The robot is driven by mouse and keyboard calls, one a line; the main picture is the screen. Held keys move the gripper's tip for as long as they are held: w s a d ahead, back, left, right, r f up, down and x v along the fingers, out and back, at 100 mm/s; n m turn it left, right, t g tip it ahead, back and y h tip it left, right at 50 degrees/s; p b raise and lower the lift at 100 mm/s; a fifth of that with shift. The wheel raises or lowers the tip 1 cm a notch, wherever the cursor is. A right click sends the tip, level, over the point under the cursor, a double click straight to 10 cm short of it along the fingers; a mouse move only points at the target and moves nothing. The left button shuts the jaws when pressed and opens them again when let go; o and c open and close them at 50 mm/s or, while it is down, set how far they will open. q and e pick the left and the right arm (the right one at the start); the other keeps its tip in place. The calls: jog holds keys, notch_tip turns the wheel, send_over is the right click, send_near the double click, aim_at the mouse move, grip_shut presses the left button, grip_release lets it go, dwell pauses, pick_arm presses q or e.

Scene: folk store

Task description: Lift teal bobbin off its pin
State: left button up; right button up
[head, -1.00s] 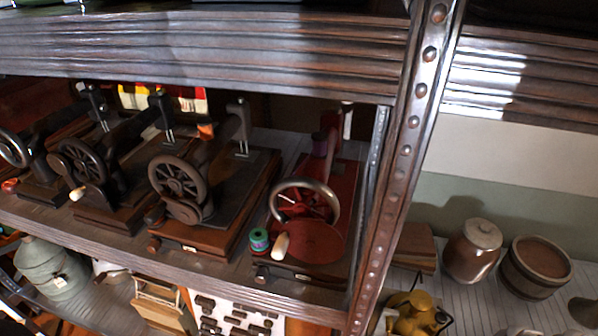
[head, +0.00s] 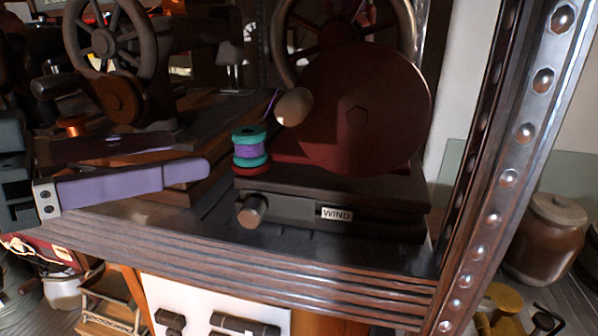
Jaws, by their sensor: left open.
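The teal bobbin (head: 249,161) has teal rims and purple thread wound round its middle. It stands upright above a small red disc at the front left corner of the red sewing machine (head: 365,110). Its pin is hidden inside it. A purple thread rises from it behind the pale crank knob (head: 294,106). My left gripper (head: 197,162) reaches in from the left, open, its fingers pointing right towards the bobbin. A gap shows between fingertips and bobbin in the picture; nothing is between the fingers. My right gripper is not in view.
The crank knob and large red disc stand close right of the bobbin. A front knob (head: 251,211) and "WIND" label (head: 337,214) are below. A dark sewing machine (head: 112,60) stands at left. A riveted metal post (head: 500,150) rises at right; the shelf edge (head: 250,270) runs below.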

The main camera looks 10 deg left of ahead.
aim_at(233, 140)
pick_arm(q)
jog(key=x, duration=0.2)
jog(key=p+x, duration=0.1)
jog(key=x, duration=0.1)
jog(key=shift+w+a+r+p, duration=0.15)
jog(key=shift+w+r+p, duration=0.05)
jog(key=shift+w+p, duration=0.1)
jog(key=shift+p+x, duration=0.4)
jog(key=shift+x, duration=2.45)
jog(key=shift+a+f, duration=0.15)
jog(key=shift+f, duration=0.05)
grip_shut()
